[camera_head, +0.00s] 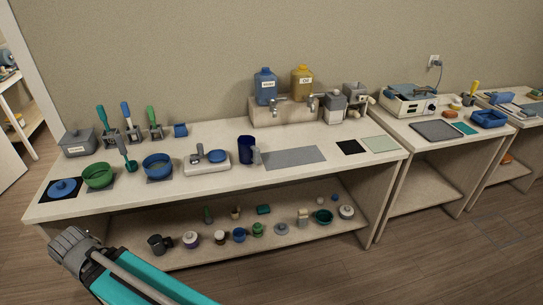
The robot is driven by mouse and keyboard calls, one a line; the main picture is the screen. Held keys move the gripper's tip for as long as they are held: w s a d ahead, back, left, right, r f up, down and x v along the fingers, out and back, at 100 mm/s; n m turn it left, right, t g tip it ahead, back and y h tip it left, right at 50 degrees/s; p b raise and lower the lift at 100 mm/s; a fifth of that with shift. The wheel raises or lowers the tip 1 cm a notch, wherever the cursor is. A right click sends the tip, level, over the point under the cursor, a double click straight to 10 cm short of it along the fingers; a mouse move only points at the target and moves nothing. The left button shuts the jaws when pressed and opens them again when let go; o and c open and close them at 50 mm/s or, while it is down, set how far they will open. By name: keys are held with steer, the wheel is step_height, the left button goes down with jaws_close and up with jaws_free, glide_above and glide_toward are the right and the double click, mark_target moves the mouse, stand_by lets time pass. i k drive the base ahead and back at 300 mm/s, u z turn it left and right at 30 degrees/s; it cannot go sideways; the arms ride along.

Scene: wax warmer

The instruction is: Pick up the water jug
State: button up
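A dark blue jug with a grey handle (246,150) stands upright on the long table, near its middle. A larger blue bottle with a label (266,88) stands at the back of the table on a pale raised stand; its label is too small to read surely. I cannot tell from the label which of these is the water jug. A teal link of my arm with a grey ribbed joint shows at the lower left, in front of the table and apart from both vessels. My gripper's fingers do not show.
A grey mat (293,157) lies right of the dark blue jug, and a pale scale-like device (207,163) stands to its left. A blue bowl (158,166) and a green bowl (99,175) are further left. An amber bottle (302,83) stands beside the blue bottle.

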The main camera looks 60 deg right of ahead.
mark_target(249, 154)
steer(key=k, duration=0.55)
steer(key=z, duration=1.5)
steer(key=i, duration=0.5)
steer(key=z, duration=0.15)
